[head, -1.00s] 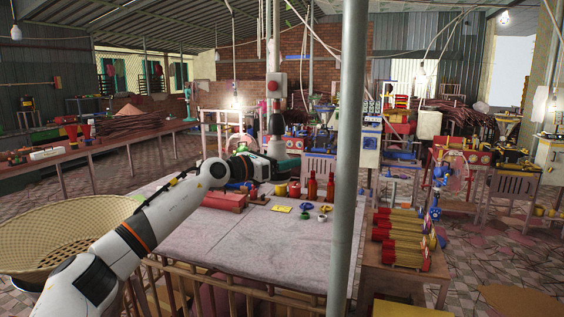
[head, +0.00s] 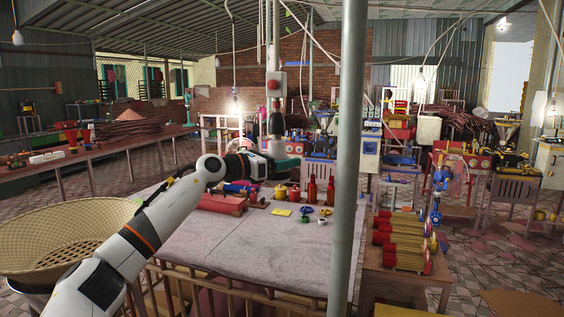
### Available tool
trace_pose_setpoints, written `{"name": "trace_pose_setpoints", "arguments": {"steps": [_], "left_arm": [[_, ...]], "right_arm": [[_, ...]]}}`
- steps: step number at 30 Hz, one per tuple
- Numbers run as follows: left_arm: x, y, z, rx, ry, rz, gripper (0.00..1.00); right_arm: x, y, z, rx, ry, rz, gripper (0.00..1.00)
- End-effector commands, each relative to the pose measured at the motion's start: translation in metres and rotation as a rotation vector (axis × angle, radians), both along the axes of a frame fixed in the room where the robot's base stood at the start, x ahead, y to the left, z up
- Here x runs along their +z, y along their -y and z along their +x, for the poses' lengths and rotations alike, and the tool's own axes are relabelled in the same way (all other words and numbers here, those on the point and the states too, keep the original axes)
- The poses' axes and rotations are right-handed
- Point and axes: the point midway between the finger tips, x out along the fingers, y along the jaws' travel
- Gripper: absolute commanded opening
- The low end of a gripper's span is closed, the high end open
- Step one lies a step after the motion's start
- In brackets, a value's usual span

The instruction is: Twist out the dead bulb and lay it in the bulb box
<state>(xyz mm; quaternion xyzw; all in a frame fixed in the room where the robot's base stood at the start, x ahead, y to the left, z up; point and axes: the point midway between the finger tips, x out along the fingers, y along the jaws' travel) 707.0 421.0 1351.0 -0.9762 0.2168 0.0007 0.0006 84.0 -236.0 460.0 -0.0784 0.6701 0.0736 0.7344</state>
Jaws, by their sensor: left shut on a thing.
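My left gripper (head: 277,163) is at the far end of my white arm, over the back part of the grey-topped table. I cannot make out the bulb box for certain among the things on the table. My right gripper is not in view.
The grey-topped table (head: 235,250) has free room in front. Red blocks (head: 221,204), red bottles (head: 312,190) and small coloured parts stand at its back. A grey pole (head: 347,150) rises at its right. A woven basket (head: 65,235) is at left. A lit bulb (head: 236,105) hangs behind.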

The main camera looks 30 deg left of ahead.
Motion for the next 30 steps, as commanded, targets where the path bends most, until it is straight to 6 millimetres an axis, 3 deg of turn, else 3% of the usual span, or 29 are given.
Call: {"name": "trace_pose_setpoints", "arguments": {"steps": [13, 14, 18, 30], "left_arm": [[-0.0004, 0.0008, -0.0006, -0.057, 0.0, -0.001, 0.45], [-0.0004, 0.0008, -0.0006, -0.057, 0.0, -0.001, 0.65], [-0.0003, 0.0008, -0.0006, -0.057, 0.001, 0.0, 0.88], [-0.0021, -0.0036, -0.0077, -0.055, 0.003, 0.001, 0.89]], "right_arm": [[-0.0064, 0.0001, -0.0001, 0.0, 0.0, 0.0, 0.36], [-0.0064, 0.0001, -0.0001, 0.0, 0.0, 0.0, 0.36], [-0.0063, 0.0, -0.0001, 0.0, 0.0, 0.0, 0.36], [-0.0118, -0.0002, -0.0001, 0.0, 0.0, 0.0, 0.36]]}}
